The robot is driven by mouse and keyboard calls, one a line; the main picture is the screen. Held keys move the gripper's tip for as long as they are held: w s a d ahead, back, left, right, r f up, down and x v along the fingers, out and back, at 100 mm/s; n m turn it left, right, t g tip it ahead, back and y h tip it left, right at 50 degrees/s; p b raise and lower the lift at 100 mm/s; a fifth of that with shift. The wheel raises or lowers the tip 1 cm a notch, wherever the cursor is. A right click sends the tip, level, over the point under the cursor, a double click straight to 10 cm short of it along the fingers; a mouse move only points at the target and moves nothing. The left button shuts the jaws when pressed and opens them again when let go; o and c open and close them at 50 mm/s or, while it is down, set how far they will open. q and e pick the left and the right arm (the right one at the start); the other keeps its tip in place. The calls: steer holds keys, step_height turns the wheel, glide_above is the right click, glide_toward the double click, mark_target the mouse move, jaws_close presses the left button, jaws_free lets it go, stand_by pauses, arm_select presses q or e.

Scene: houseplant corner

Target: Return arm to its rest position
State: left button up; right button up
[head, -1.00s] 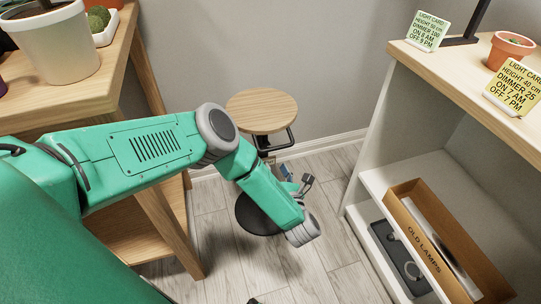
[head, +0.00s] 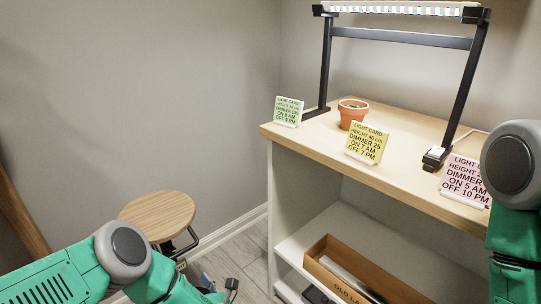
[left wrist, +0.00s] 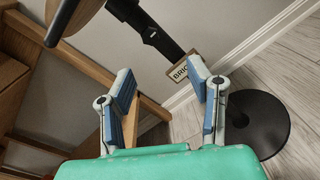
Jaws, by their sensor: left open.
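My left arm comes in at the lower left of the head view, with its green links and grey joint at the bottom edge. My left gripper (head: 218,287) shows only in part there, low beside the stool. In the left wrist view the left gripper (left wrist: 160,84) is open. Its two blue-grey fingers stand well apart with nothing between them. My right arm shows at the right edge of the head view, hanging in front of the shelf. Its gripper is out of the picture.
A round wooden stool (head: 158,212) stands close behind my left arm; its black base (left wrist: 258,122) shows in the wrist view. The shelf unit (head: 420,185) at right carries a terracotta pot (head: 352,112), light cards (head: 367,143) and a lamp frame (head: 400,37). A cardboard box (head: 325,255) sits below.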

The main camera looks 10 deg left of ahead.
arm_select(q)
steer(key=s+d+f+m+g+h, duration=0.15)
steer(key=s+d+m+h, duration=0.35)
steer(key=m, duration=0.6)
steer(key=s+d+f+m+h, duration=0.3)
steer(key=m+h, duration=0.4)
steer(key=m, duration=0.5)
steer(key=s+a+r+m+g, duration=0.2)
steer(key=s+a+m+g, duration=0.3)
steer(key=s+m, duration=0.5)
steer(key=s+a+r+m+g, duration=0.2)
steer(key=s+a+m+g, duration=0.35)
steer(key=s, duration=0.75)
step_height(320, 180, up, 15)
steer(key=p, duration=1.4)
steer(key=shift+d+m+t+h+p, duration=0.3)
steer(key=shift+d+m+h+p, duration=0.05)
steer(key=shift+m+h, duration=0.1)
steer(key=shift+w+f, duration=0.1)
steer(key=shift+f, duration=0.05)
